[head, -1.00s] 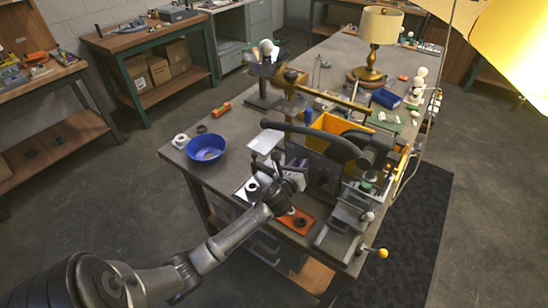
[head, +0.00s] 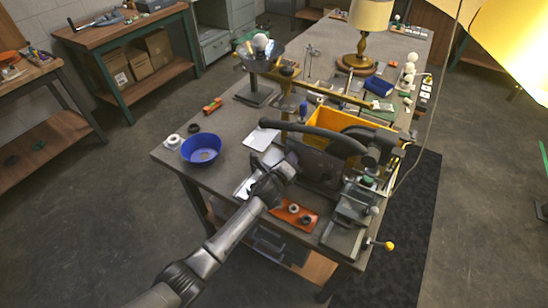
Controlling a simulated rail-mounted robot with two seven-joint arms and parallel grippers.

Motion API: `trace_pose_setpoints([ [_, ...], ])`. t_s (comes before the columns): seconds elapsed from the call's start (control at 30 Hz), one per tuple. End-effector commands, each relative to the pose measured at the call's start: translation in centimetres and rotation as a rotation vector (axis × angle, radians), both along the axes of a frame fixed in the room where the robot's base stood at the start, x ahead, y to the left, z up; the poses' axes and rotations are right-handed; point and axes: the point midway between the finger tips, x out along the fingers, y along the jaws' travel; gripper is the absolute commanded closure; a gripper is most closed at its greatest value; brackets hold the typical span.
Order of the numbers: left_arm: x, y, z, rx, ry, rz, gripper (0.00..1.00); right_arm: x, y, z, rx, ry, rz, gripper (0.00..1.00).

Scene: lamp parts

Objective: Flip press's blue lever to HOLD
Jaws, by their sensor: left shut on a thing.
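The dark press (head: 318,165) stands on the near part of the workbench, with a long black handle (head: 325,136) reaching left. My left gripper (head: 287,168) is at the press's left side, below the handle. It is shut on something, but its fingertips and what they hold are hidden. I cannot make out the press's blue lever or its position. A small upright blue object (head: 303,108) shows behind the handle; I cannot tell what it is. My right gripper is not in view.
A blue bowl (head: 202,149) and a white roll (head: 173,141) are at the bench's left. An orange tray (head: 296,214) lies by the near edge. A yellow bin (head: 345,124) is behind the press, a brass lamp (head: 362,50) farther back. A yellow-knobbed lever (head: 389,245) sticks out right.

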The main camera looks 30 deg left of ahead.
Motion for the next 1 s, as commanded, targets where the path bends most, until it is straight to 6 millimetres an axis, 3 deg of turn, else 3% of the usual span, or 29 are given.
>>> trace_pose_setpoints([
  [0.13, 0.22, -1.13, -0.19, -0.027, 0.004, -0.017, 1.00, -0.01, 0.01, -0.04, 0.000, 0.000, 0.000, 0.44],
  [0.53, 0.24, -1.23, -0.38, -0.031, 0.007, -0.018, 1.00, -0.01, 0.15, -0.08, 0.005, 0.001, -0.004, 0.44],
  [0.57, 0.24, -1.21, -0.39, -0.031, 0.007, -0.018, 0.71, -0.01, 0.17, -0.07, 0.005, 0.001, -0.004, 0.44],
  [0.83, 0.27, -1.02, -0.27, -0.026, 0.005, -0.015, 0.46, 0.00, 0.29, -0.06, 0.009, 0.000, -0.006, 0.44],
  [1.0, 0.30, -0.94, -0.21, -0.024, 0.004, -0.014, 0.46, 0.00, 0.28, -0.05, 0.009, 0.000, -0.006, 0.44],
])
